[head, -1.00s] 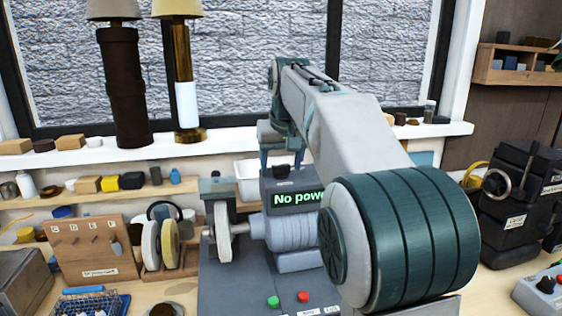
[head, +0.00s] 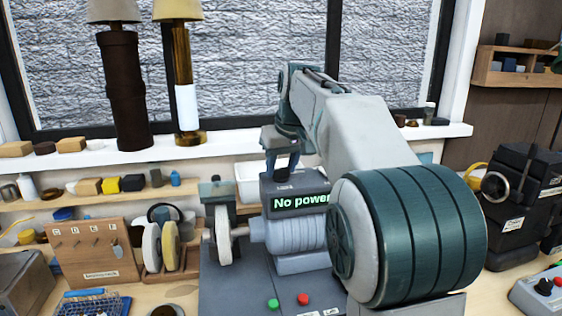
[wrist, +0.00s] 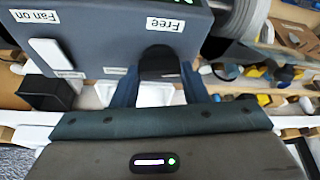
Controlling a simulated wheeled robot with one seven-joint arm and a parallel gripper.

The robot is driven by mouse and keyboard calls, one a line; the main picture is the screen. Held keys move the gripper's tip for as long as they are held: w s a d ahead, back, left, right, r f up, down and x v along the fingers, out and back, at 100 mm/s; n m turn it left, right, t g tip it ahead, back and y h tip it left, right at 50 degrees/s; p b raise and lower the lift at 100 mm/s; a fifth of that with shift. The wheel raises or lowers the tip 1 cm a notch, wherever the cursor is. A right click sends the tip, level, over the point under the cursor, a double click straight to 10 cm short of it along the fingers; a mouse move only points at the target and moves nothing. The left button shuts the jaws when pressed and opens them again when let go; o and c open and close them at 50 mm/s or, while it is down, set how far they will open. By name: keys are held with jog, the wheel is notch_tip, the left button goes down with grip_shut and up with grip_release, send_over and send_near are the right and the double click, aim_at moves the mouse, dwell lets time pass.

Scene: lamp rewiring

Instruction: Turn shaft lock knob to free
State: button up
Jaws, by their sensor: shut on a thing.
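The shaft lock knob (wrist: 158,62) is a dark rounded piece on the grey machine housing (wrist: 95,38), seen in the wrist view. My gripper (wrist: 160,78) is shut on it, with one blue finger on each side. A "Free" label (wrist: 165,24) is on the housing just beyond the knob. In the head view my gripper (head: 282,165) points down at the top of the housing, above the "No power" display (head: 300,201). The knob's pointer cannot be made out, so its exact setting is unclear.
A "Fan on" label (wrist: 45,22) and a white lever (wrist: 48,58) are beside the knob. Two lamps (head: 123,90) (head: 184,75) stand on the sill behind.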

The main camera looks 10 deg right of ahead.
jog(key=n+p, duration=0.1)
jog(key=n+y, duration=0.1)
jog(key=n, duration=0.1)
jog(key=shift+d+r+n+p, duration=0.15)
jog(key=shift+n+p, duration=0.15)
jog(key=shift+p, duration=0.1)
jog(key=n+y+p, duration=0.1)
jog(key=n, duration=0.1)
jog(key=n+g+p, duration=0.1)
jog(key=n, duration=0.1)
jog(key=shift+w+n+y, duration=0.15)
jog(key=shift+n+y, duration=0.15)
jog(key=shift+y, duration=0.1)
jog(key=n+g+p, duration=0.1)
jog(key=n, duration=0.1)
jog(key=n+g+p, duration=0.1)
jog(key=n, duration=0.1)
jog(key=shift+w+d+y, duration=0.1)
jog(key=shift+y, duration=0.2)
jog(key=shift+w+n+g+p, duration=0.1)
jog(key=shift+n+g+p, duration=0.65)
jog(key=shift+n, duration=0.75)
jog(key=o, duration=1)
jog(key=p+v, duration=0.2)
jog(key=v, duration=1.1)
jog(key=shift+d+r+p, duration=0.15)
jog(key=shift+r+p, duration=0.1)
jog(key=shift+p, duration=0.05)
